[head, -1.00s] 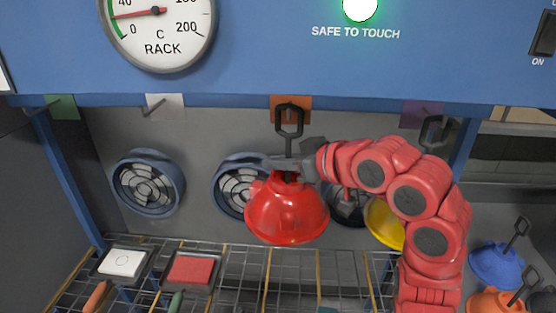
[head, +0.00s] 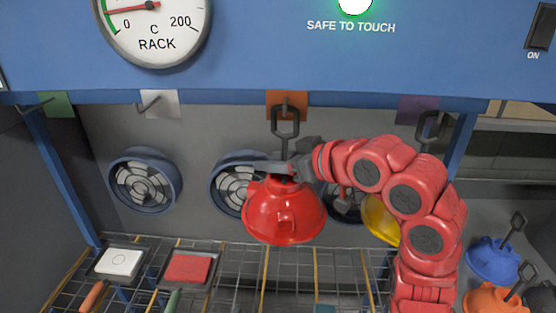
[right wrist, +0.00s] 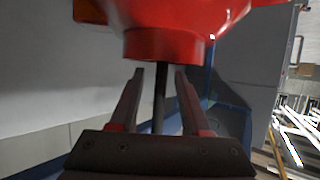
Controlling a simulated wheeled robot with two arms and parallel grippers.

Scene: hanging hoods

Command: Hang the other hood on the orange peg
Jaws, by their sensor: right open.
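A red hood (head: 284,218) hangs upright below the orange tag (head: 299,98), its dark handle loop (head: 286,124) up at the peg there. My right gripper (head: 268,168) is open at the hood's stem, just above the red dome. In the right wrist view the dark stem (right wrist: 160,98) stands between the two open fingers (right wrist: 160,80), with the red hood (right wrist: 165,42) beyond. A yellow hood (head: 378,220) hangs under the purple tag (head: 411,107), partly hidden by my right arm. My left gripper is out of view.
The green tag (head: 58,104) and white tag (head: 162,103) mark pegs with nothing hanging. A wire rack (head: 240,262) lies below, with a white block (head: 119,262) and a red block (head: 188,268). A blue hood (head: 492,257) and an orange hood (head: 490,300) stand at right.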

